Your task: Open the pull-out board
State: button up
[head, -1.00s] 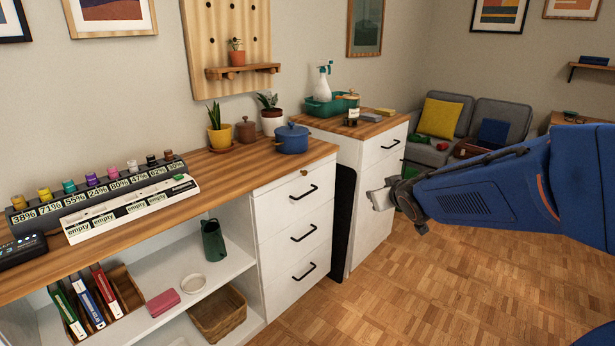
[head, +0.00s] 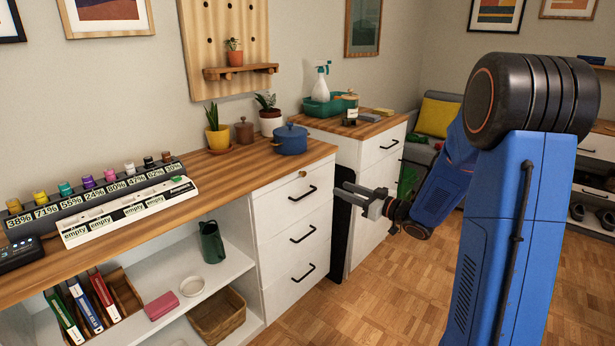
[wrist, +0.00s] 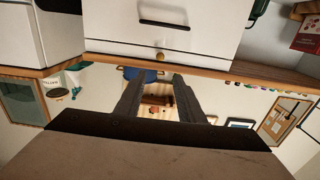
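The pull-out board (head: 280,187) appears as a white strip between the wooden desktop and the top drawer, and looks flush with the front. Its small brass knob (head: 303,174) is near the desktop edge. In the wrist view, which is upside down, the knob (wrist: 160,57) shows just above the desk edge, between and beyond my fingertips. My gripper (head: 345,193) is to the right of the drawer unit, in front of the dark gap beside it. In the wrist view my gripper (wrist: 155,80) has its two fingers apart with nothing between them.
Drawers with black bar handles (head: 302,233) lie below the board. A blue pot (head: 290,140) stands on the desktop (head: 225,165) above. A second white cabinet (head: 370,165) stands to the right. The parquet floor (head: 350,310) in front is clear.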

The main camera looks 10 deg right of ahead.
aim_at(305, 174)
jog(key=x, duration=1.7)
jog(key=shift+a, duration=0.1)
grip_shut()
